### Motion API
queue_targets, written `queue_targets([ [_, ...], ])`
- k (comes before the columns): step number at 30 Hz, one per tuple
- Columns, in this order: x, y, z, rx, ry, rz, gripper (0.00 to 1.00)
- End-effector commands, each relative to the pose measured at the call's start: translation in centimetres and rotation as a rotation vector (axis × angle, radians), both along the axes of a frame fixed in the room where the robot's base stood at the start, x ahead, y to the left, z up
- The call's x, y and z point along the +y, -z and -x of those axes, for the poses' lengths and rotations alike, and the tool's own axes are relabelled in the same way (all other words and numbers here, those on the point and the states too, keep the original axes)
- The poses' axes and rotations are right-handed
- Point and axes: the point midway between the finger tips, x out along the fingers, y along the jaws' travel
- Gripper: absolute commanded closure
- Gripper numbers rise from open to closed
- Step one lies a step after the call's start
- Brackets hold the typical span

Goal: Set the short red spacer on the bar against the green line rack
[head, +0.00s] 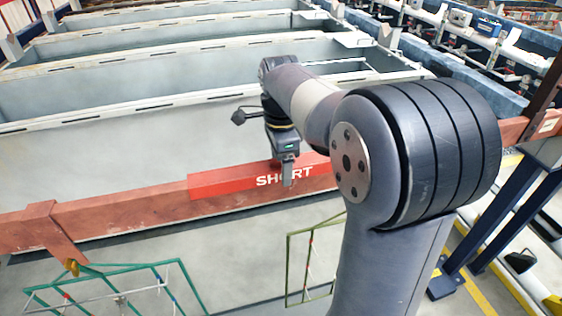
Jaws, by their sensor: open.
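The short red spacer (225,181) is a bright red block lettered "SHORT". It lies along the long rust-red bar (120,211). My gripper (288,182) is open at the spacer, right of its middle, and covers part of its lettering. I cannot tell whether the fingers straddle or touch it. My arm hides the spacer's right end. A green rack frame (125,266) hangs from a hook at the bar's left, a wide gap from the spacer. An olive-green frame (288,262) is below the spacer, partly hidden by my arm.
Several long grey tanks (150,95) lie behind the bar. A blue post (510,215) stands at right under the bar's end, with yellow floor marking (480,282) beside it.

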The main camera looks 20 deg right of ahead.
Motion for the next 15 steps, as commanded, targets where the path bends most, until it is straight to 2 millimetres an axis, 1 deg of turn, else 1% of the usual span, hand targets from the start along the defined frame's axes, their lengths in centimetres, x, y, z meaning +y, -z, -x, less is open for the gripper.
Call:
queue_targets([
  [5,0.0,-0.2,0.0,0.0,0.0,0.0,0.31],
  [8,0.0,-1.2,-0.1,-0.002,0.0,0.0,0.31],
  [11,0.0,-2.9,-0.1,-0.005,0.0,0.0,0.31],
  [15,0.0,-5.9,-0.1,-0.005,0.0,0.0,0.31],
])
